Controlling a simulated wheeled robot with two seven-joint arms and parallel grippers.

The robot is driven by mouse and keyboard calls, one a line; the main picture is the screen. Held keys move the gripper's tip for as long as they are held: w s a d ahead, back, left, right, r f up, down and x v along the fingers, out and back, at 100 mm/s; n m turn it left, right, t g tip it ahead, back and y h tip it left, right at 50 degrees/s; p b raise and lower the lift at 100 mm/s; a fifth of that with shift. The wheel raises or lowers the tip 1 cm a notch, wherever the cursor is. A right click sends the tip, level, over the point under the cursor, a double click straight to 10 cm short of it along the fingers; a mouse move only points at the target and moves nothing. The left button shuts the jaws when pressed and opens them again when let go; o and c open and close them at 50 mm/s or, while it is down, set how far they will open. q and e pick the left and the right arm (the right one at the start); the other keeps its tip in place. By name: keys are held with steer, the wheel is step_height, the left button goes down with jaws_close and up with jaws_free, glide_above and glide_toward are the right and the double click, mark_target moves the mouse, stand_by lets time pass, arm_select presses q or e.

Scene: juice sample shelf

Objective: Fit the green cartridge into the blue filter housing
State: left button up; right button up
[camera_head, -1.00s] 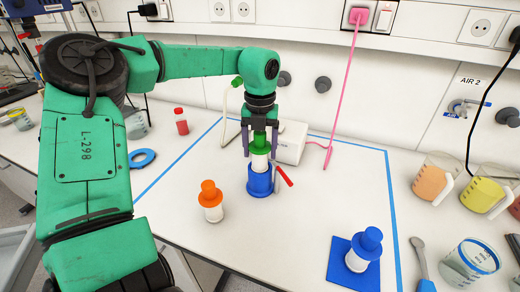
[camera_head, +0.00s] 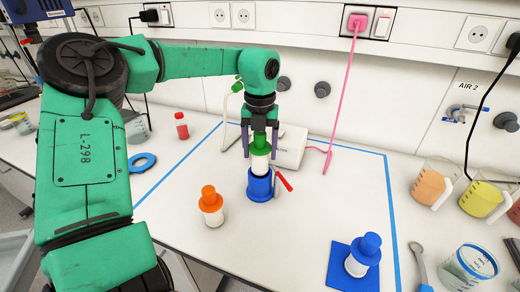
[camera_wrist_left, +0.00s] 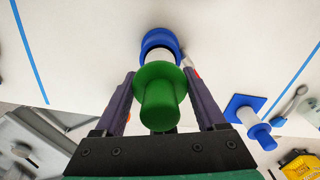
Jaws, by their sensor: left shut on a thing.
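The green cartridge (camera_head: 261,145) has a green cap and a white body, and stands upright at the middle of the bench. My left gripper (camera_head: 261,148) points down, shut on the green cartridge by its cap. The blue filter housing (camera_head: 261,187) is directly below, a blue cup with a red lever at its right. The white body's lower end meets the housing's rim; how deep it sits is hidden. In the left wrist view the green cap (camera_wrist_left: 160,98) lies between the fingers, and the blue housing (camera_wrist_left: 160,40) shows behind it. My right gripper is not in view.
An orange-capped cartridge (camera_head: 211,205) stands left of the housing. A blue-capped cartridge (camera_head: 364,252) stands on a blue pad (camera_head: 339,267) at the right front. A white box (camera_head: 291,148) with a pink cable is behind. Beakers line the right side. Bench between is clear.

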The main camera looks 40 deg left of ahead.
mark_target(260, 160)
arm_select(q)
steer(key=shift+f+b, duration=1.1)
steer(key=shift+f, duration=0.35)
steer(key=shift+s+f, duration=0.1)
steer(key=shift+f, duration=0.05)
steer(key=shift+r+p, duration=0.4)
steer(key=shift+r, duration=0.25)
steer(key=shift+r+p, duration=0.65)
steer(key=shift+r, duration=0.4)
steer(key=shift+f+b, duration=1.25)
steer(key=shift+f, duration=0.3)
steer(key=shift+f, duration=0.15)
